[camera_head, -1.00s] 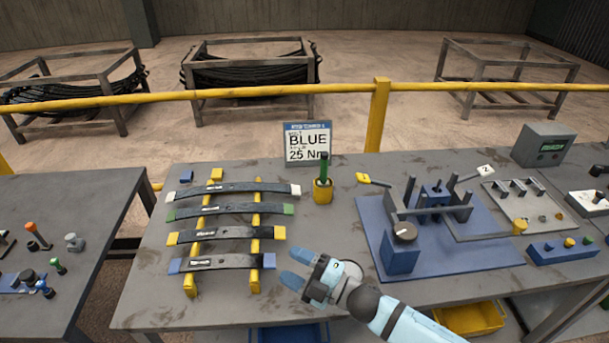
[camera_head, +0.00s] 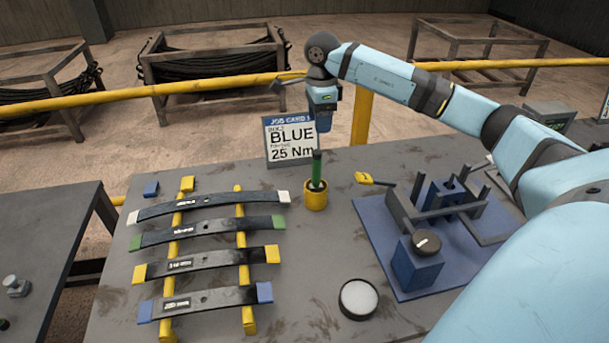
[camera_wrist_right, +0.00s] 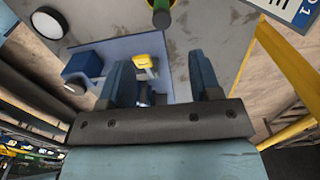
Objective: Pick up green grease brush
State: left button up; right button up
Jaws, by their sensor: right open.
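The green grease brush (camera_head: 316,170) stands upright in a yellow cup (camera_head: 316,196) near the back middle of the bench in the head view. My right gripper (camera_head: 322,118) is above the brush, pointing down and apart from it, beside the job card. In the right wrist view my right gripper (camera_wrist_right: 172,80) is open with nothing between its fingers. The brush's green tip (camera_wrist_right: 161,18) and part of the cup show at the top edge there, beyond the fingers. My left gripper is not in view.
The job card (camera_head: 290,140) reading BLUE 25 Nm stands just left of the gripper. Leaf springs lie on yellow rails (camera_head: 243,262) at left. A blue fixture (camera_head: 418,262) and a round white-topped container (camera_head: 358,299) are at right. A yellow railing (camera_head: 210,86) runs behind.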

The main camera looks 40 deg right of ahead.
aim_at(317, 152)
notch_tip(317, 152, down, 8)
jog(key=shift+s+f+p, duration=0.1)
jog(key=shift+p, duration=0.35)
jog(key=f, duration=0.1)
jog(key=f+p, duration=0.1)
jog(key=f, duration=0.3)
jog(key=shift+w+f, duration=0.1)
jog(key=shift+w, duration=0.25)
jog(key=c, duration=1)
